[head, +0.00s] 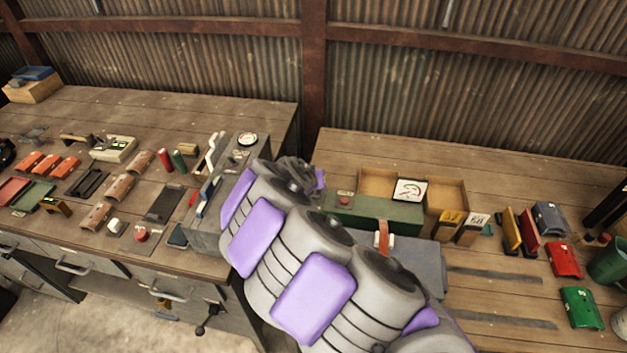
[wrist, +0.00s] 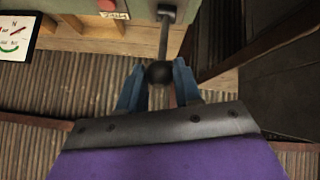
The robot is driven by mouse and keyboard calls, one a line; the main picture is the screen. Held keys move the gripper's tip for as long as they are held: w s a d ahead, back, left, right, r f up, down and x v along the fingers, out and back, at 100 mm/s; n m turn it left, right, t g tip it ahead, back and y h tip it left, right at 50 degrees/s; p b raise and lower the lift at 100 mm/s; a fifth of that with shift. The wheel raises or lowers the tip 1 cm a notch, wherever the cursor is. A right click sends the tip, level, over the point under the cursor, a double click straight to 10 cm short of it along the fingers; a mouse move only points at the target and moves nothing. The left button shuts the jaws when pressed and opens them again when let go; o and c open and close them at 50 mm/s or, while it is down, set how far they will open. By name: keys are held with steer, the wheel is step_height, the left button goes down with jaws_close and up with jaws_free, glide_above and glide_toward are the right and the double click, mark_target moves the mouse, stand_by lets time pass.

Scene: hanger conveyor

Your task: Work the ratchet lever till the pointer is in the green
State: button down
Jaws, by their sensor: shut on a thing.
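In the wrist view, a ratchet lever shows as a grey metal shaft (wrist: 164,38) ending in a black ball knob (wrist: 158,74). My gripper (wrist: 158,84) has its two blue fingers on either side of the knob and is shut on it. The gauge card (wrist: 14,40), white with a green arc and red marks, is partly cut off at the left edge. In the head view the gauge card (head: 410,190) stands behind the green box (head: 385,212). Its pointer reading is too small to tell. My arm hides the lever and most of my gripper there.
The green box carries a red button (head: 344,201) and stands near the left end of the right bench. Wooden trays (head: 447,190) stand behind it. Coloured blocks and a green bin (head: 606,265) are farther right. The left bench (head: 85,105) holds several parts and a round dial (head: 247,139).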

steer(key=shift+s+a+f, duration=0.15)
steer(key=shift+s+f, duration=0.35)
steer(key=shift+s, duration=0.25)
steer(key=c, duration=1.2)
jaws_free()
steer(key=o, duration=0.4)
steer(key=shift+w+a, duration=0.1)
steer(key=shift+a, duration=0.05)
steer(key=shift+r, duration=0.1)
